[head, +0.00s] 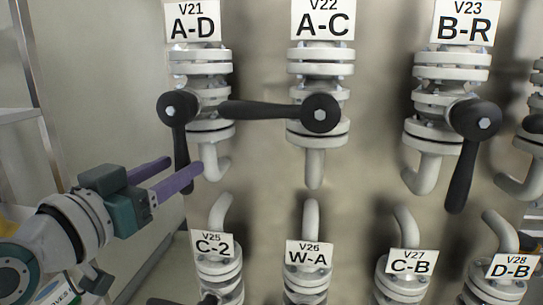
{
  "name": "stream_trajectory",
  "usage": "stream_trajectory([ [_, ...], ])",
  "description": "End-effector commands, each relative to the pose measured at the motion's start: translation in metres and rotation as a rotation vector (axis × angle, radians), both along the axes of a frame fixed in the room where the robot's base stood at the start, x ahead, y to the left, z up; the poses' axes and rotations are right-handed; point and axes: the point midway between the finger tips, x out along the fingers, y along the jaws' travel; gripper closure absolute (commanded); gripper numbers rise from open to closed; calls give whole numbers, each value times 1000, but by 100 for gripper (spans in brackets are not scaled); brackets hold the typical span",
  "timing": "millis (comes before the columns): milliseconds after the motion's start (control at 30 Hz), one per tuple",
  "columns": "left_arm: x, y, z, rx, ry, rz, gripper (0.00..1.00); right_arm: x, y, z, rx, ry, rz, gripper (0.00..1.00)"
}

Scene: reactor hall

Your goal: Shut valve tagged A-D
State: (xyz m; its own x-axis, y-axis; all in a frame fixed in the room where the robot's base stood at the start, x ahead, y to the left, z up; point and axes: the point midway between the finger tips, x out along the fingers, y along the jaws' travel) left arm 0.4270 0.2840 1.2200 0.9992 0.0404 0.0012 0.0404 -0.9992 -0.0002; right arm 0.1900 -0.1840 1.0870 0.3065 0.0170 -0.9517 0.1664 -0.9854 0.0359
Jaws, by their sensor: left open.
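The valve tagged A-D has its white tag (194,22) above a pale flanged body (200,68) at upper left in the head view. Its black lever (180,142) hangs down from a round hub. My left gripper (186,164) has two purple fingers, held open and empty, reaching in from the lower left. The upper fingertip ends just left of the lever. The lower finger crosses in front of the lever's lower part. I cannot tell whether either finger touches it. My right gripper is not in view.
The A-C valve's black lever (262,110) points left, its tip close to the A-D valve. The B-R lever (462,172) hangs down. A lower row holds valves tagged C-2 (212,245), W-A (309,254), C-B (412,261) and D-B (512,266). Free space lies left of the A-D valve.

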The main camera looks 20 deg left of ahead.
Motion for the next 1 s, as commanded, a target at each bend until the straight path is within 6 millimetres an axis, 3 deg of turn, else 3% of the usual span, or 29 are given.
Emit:
stream_trajectory([
  [200,22,1,0,1,0,0,42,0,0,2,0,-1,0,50],
  [533,26,1,-1,1,1,0,42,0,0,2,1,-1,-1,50],
  [1000,26,1,-1,1,1,0,94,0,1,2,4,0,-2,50],
])
